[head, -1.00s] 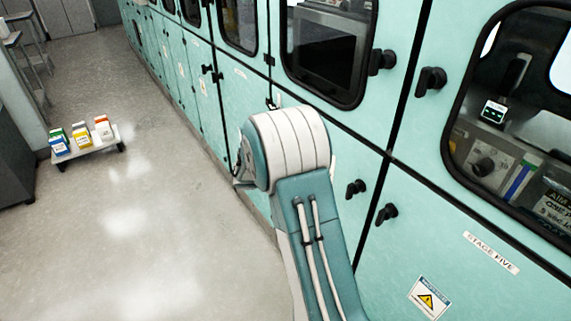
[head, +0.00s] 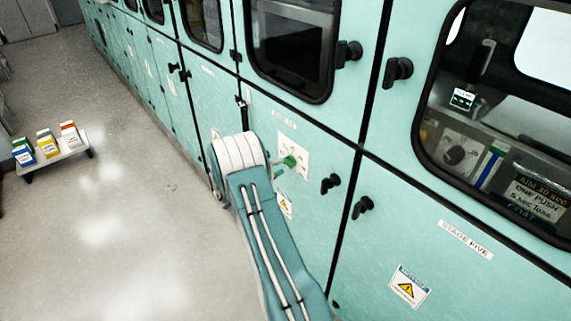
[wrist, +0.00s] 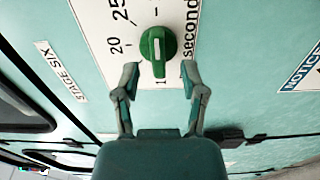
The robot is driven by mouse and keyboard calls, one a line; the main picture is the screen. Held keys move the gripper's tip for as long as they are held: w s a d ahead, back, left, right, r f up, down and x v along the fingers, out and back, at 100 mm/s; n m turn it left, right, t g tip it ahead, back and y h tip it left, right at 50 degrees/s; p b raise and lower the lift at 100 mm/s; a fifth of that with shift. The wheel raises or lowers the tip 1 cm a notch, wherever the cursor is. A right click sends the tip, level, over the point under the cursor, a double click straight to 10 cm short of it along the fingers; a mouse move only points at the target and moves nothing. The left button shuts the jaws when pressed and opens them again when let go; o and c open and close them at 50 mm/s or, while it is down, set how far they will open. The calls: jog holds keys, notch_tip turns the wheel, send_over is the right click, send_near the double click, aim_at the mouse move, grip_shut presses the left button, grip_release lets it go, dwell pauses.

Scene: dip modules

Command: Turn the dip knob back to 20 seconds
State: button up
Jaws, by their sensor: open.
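The dip knob (wrist: 158,50) is a green round knob with a raised grip and a white line. It sits on a white dial plate (wrist: 120,22) printed with 20, 25 and "seconds". Its white line runs roughly up and down in the wrist view; I cannot tell which number it marks. My gripper (wrist: 160,82) is open, with its two fingertips just short of the knob, one toward each side. They do not appear to touch it. In the head view the knob (head: 290,161) and plate (head: 296,150) show just right of my arm, which hides most of my gripper.
The plate is on a teal cabinet front with black door handles (head: 331,183). A "STAGE SIX" label (wrist: 62,70) and a notice sticker (wrist: 302,72) flank it in the wrist view. A low cart (head: 62,155) with cartons stands on the open floor at left.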

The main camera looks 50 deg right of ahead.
aim_at(285, 165)
jog(key=d, duration=0.3)
jog(key=shift+s+d, duration=0.15)
jog(key=shift+d, duration=0.1)
grip_shut()
